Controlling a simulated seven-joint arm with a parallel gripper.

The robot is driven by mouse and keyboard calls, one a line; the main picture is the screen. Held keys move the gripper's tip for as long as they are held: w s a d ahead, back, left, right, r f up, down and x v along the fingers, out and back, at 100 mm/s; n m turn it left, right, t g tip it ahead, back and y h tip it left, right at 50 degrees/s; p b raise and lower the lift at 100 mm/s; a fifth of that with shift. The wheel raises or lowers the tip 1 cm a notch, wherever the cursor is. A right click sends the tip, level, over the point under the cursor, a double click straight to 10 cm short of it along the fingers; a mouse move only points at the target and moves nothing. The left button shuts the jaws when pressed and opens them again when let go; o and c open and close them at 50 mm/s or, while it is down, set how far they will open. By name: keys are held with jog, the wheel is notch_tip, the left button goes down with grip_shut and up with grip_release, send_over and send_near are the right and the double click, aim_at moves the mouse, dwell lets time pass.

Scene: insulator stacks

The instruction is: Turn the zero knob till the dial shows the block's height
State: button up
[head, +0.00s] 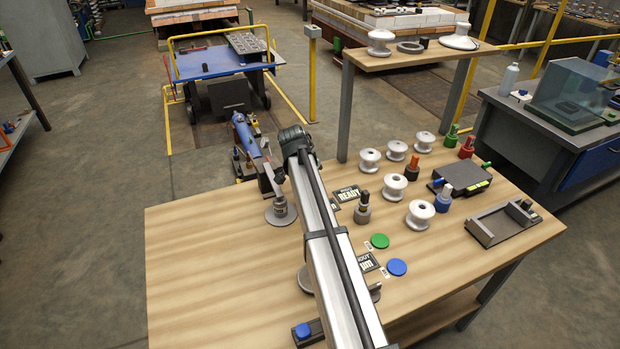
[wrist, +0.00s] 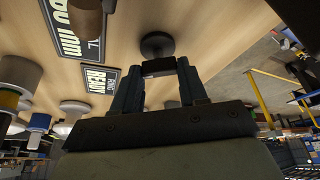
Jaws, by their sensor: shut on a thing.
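My gripper (head: 277,193) reaches down near the table's far edge. In the wrist view my gripper (wrist: 160,73) is shut on a small dark part (wrist: 158,67) between its fingertips. I cannot tell for sure whether this part is the zero knob. A round grey disc (head: 280,216) lies on the table just below the fingertips; it also shows in the wrist view (wrist: 157,44). I cannot make out a dial face, its reading or the measured block. My arm hides much of the table's middle, including most of a round metal base (head: 305,280).
Several white insulators (head: 393,186) and a dark tray (head: 502,224) stand at the right. The table's left part (head: 200,265) is clear.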

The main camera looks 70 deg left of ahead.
dwell(0.3)
jog(key=o, duration=1.1)
jog(key=shift+c, duration=0.2)
jog(key=v, duration=1.4)
jog(key=shift+w+a, duration=0.1)
jog(key=shift+w, duration=0.05)
